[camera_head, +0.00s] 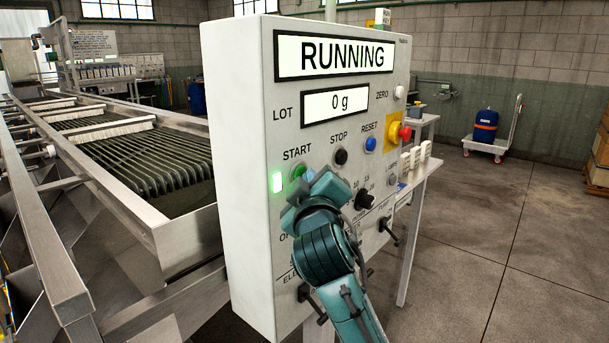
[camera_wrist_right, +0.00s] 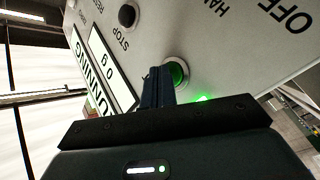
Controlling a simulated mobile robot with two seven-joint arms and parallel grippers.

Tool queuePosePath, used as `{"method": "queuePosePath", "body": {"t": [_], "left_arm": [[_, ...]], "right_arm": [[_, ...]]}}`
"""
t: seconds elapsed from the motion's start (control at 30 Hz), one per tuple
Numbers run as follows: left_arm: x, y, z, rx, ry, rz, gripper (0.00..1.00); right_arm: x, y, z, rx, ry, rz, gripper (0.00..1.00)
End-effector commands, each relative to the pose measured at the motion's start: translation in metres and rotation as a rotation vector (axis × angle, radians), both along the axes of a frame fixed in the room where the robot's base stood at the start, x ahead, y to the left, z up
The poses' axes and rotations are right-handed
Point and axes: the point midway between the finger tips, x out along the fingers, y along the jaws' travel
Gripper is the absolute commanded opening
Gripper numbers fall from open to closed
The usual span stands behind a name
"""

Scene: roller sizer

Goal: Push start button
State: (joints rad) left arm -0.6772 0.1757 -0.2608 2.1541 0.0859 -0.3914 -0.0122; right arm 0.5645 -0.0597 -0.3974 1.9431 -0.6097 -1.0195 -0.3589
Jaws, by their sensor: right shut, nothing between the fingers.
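The green start button (camera_head: 298,173) sits under the START label on the grey control panel (camera_head: 236,150). The panel's top display (camera_head: 335,55) reads RUNNING, and a green lamp (camera_head: 277,182) is lit beside the button. My right gripper (camera_head: 312,178) is at the panel face, partly covering the button's lower right. In the right wrist view its shut fingers (camera_wrist_right: 158,86) are empty, with their tips beside the green button (camera_wrist_right: 176,73). I cannot tell whether they touch it. My left gripper is in neither view.
The black stop button (camera_head: 341,156), blue reset button (camera_head: 370,144) and red emergency knob (camera_head: 404,133) lie to the right on the panel. A black selector knob (camera_head: 365,199) is close to my right gripper. The roller machine (camera_head: 190,232) stands at left.

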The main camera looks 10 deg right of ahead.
Motion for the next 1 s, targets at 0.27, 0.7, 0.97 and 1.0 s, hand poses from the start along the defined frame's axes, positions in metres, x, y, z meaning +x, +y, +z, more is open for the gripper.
{"method": "queuePosePath", "body": {"t": [0.27, 0.7, 0.97, 1.0], "left_arm": [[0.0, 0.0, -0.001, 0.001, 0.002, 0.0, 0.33], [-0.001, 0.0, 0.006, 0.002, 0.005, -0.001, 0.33], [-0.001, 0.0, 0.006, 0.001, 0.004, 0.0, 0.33], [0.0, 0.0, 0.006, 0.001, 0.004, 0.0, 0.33]], "right_arm": [[0.0, 0.001, 0.0, 0.001, -0.001, 0.001, 0.0], [-0.013, -0.01, 0.0, 0.001, 0.0, 0.0, 0.0], [-0.014, -0.011, 0.0, 0.0, 0.0, 0.0, 0.0], [-0.014, -0.011, 0.0, 0.0, 0.0, 0.0, 0.0]]}}
